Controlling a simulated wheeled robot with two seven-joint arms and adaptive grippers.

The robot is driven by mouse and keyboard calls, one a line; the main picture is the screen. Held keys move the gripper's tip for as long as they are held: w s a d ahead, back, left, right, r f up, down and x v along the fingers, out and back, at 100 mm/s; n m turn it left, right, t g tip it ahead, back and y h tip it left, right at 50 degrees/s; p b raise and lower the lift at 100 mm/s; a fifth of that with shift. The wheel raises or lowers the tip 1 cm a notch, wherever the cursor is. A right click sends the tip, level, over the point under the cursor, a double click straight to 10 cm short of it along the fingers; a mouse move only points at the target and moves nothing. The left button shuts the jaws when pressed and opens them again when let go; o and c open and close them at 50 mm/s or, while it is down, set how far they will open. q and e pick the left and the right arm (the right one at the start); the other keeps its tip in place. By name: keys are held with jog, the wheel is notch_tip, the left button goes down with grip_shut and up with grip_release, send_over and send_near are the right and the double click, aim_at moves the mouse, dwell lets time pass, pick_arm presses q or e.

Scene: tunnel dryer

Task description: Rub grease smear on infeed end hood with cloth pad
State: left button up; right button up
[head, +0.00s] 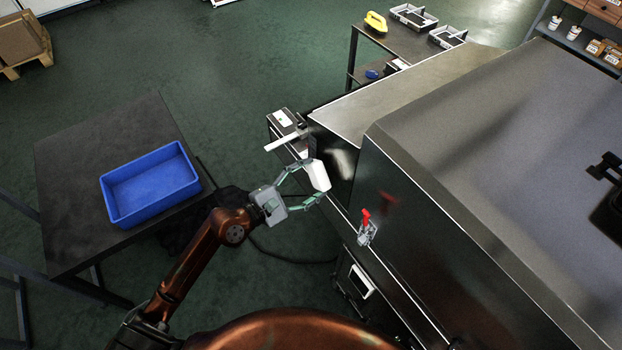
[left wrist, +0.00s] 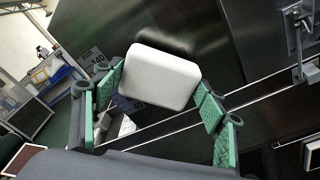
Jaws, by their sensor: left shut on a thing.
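The white cloth pad (head: 317,175) is between the fingers of my left gripper (head: 314,180), which is shut on it. In the left wrist view the pad (left wrist: 160,75) has a rounded, blank back between the green fingers. It is held up against or just short of the dark, shiny side of the infeed end hood (head: 345,150); I cannot tell if it touches. A dark blotch (left wrist: 168,42) shows on the hood (left wrist: 215,40) just past the pad's edge in the left wrist view; it may be the grease smear or a shadow. My right gripper is not in view.
A red-handled latch (head: 366,228) sticks out from the dryer's side, right of the pad. A pale bar (head: 285,140) projects near the hood's left end. A blue bin (head: 150,184) stands on a dark table at left. Green floor lies between table and dryer.

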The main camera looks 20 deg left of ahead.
aim_at(327, 181)
pick_arm(q)
jog(key=shift+x, duration=0.9)
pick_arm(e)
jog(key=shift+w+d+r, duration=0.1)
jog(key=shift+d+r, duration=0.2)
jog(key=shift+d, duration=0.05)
pick_arm(q)
jog(key=shift+s+d+r+p, duration=0.1)
jog(key=shift+p, duration=0.2)
jog(key=shift+s+d+r+p, duration=0.15)
jog(key=shift+s+d+p, duration=0.35)
jog(key=shift+d+p, duration=0.15)
jog(key=shift+s+d+p, duration=0.4)
jog(key=shift+s+d, duration=0.35)
jog(key=shift+d, duration=0.1)
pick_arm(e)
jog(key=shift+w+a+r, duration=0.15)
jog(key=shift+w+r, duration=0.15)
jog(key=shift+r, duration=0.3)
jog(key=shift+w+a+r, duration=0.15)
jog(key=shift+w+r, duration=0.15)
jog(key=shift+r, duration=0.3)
